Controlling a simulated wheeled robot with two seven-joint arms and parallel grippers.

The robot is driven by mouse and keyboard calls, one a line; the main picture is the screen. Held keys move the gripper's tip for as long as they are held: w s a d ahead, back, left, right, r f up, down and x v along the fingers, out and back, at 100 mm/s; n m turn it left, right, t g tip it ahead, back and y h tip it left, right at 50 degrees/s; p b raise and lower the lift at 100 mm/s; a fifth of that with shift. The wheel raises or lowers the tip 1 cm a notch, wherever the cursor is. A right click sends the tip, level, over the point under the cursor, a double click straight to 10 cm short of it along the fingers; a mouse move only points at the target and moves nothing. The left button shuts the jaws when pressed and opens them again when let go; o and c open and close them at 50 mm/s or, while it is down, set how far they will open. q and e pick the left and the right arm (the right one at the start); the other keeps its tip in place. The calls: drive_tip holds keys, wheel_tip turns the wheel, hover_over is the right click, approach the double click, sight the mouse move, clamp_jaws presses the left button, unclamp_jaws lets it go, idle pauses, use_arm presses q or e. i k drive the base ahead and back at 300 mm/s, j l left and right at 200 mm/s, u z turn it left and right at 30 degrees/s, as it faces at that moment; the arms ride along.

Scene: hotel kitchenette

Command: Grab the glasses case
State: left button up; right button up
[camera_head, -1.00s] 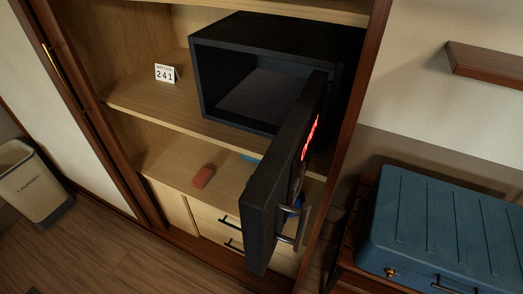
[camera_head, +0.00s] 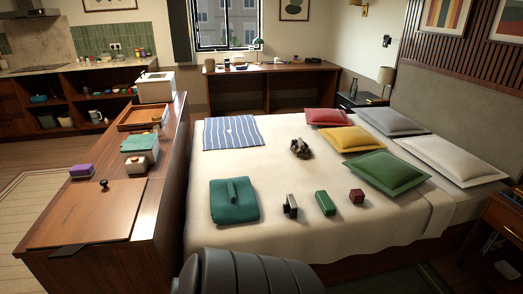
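I cannot tell for sure which object is the glasses case. A small green oblong box (camera_head: 325,203) with rounded edges lies on the near part of the bed and could be a case. To its left stands a small black and silver object (camera_head: 290,206). Neither of my grippers is in view.
The bed (camera_head: 285,240) also holds a folded teal cloth (camera_head: 234,203), a striped cloth (camera_head: 232,132), a dark lumpy item (camera_head: 300,148) and several pillows. A long wooden counter (camera_head: 85,210) runs along its left. A dark grey ribbed shape (camera_head: 247,272) stands in front.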

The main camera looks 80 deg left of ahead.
sight(327, 206)
drive_tip(key=u, duration=2.2)
drive_tip(key=i+z, duration=0.1)
drive_tip(key=i, duration=0.6)
drive_tip(key=i+j, duration=0.2)
drive_tip(key=i, duration=0.45)
drive_tip(key=i+j+z, duration=0.15)
drive_tip(key=i, duration=0.55)
